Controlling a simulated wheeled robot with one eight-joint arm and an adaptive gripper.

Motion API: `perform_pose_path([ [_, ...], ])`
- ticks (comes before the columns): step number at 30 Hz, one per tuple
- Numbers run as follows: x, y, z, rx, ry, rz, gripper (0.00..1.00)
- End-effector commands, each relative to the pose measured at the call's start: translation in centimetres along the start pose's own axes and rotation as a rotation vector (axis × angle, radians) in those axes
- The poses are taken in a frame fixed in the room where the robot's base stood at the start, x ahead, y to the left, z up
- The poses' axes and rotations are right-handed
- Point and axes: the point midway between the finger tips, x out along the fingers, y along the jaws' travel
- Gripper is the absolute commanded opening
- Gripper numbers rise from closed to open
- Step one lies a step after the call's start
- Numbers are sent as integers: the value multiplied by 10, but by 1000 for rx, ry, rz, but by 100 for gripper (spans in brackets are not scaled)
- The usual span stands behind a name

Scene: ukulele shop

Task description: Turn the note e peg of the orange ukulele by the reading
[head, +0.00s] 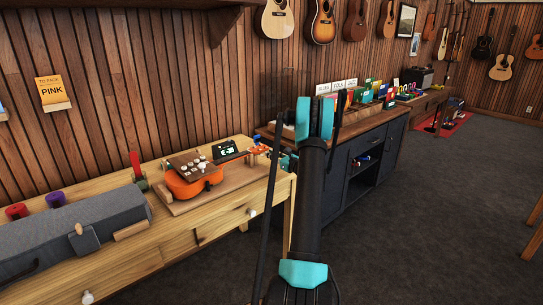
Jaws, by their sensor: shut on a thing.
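The orange ukulele (190,183) lies face up on a wooden cradle (178,208) on the light wood bench, its neck pointing right. Its headstock (259,149) is at the bench's right end, with small coloured pegs too small to tell apart by note. A dark tuner (224,149) with a small lit green display stands behind the neck; I cannot read it. My gripper (282,158) is at the headstock's right side, partly hidden behind my dark arm. It is shut on a tuning peg there; which one I cannot tell.
A grey case (70,235) lies at the bench's left, with red and purple round items behind it. A dark cabinet (345,165) with coloured sleeves stands to the right. Guitars hang on the wall.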

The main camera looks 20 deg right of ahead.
Motion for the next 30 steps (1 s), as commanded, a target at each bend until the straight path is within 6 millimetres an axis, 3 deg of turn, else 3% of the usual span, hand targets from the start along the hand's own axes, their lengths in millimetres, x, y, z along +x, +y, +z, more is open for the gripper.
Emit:
perform_pose_path([
  [30,0,3,-2,-897,0,0,0],
])
